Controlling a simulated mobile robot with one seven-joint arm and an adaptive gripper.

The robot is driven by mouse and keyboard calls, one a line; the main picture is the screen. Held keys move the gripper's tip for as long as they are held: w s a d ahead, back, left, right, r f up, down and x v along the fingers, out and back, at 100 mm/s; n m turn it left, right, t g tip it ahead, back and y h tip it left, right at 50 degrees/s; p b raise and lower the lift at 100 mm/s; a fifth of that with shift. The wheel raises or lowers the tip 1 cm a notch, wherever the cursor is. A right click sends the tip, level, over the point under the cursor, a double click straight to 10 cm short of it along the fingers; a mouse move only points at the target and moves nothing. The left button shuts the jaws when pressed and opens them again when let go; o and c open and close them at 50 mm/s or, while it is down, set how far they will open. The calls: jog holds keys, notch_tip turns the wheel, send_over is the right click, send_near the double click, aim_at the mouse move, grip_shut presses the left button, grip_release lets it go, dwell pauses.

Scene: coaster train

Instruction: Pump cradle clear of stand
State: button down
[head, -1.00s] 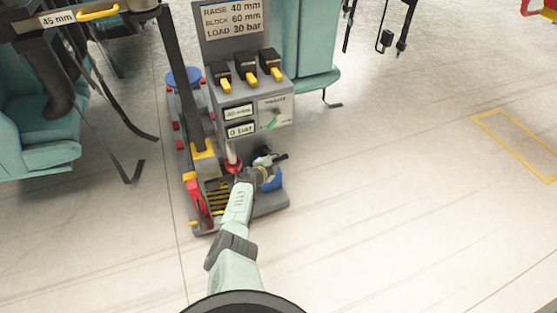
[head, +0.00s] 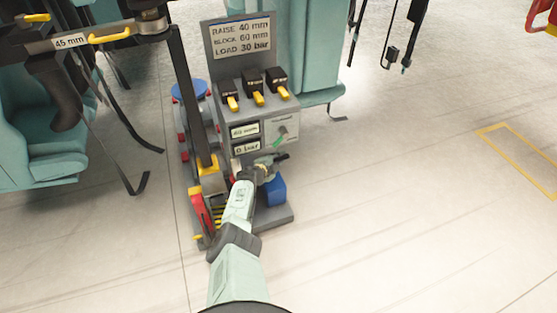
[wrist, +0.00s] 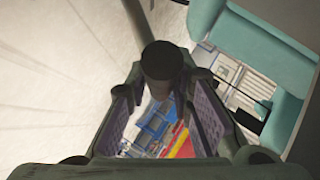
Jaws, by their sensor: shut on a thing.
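The grey stand (head: 228,85) stands on the floor with a sign reading RAISE 40 mm, BLOCK 60 mm, LOAD 30 bar. Its upper display (head: 244,130) appears to read 40 mm and its lower display (head: 247,147) 0 bar. My gripper (head: 268,166) is in front of the stand, just below the panel and above the base. In the wrist view, my gripper (wrist: 162,105) is shut on a dark round-ended handle (wrist: 162,62) between its pads. My arm hides part of the base and pump area. I cannot make out a separate cradle.
Teal seats (head: 35,140) and hanging straps are near.

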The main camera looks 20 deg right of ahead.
jog(key=shift+w+r, duration=0.15)
jog(key=shift+r, duration=0.1)
jog(key=c, duration=1.8)
grip_release()
jog(key=o, duration=0.4)
jog(key=shift+f, duration=0.2)
jog(key=shift+c, duration=0.2)
jog(key=shift+a, duration=0.15)
jog(key=shift+s+a+r, duration=0.15)
jog(key=shift+s+a, duration=0.1)
jog(key=shift+a, duration=0.25)
jog(key=shift+s+a+r, duration=0.2)
jog(key=shift+a, duration=0.05)
jog(key=v, duration=1)
jog(key=shift+s+d, duration=0.25)
jog(key=shift+o, duration=0.2)
jog(key=shift+r, duration=0.15)
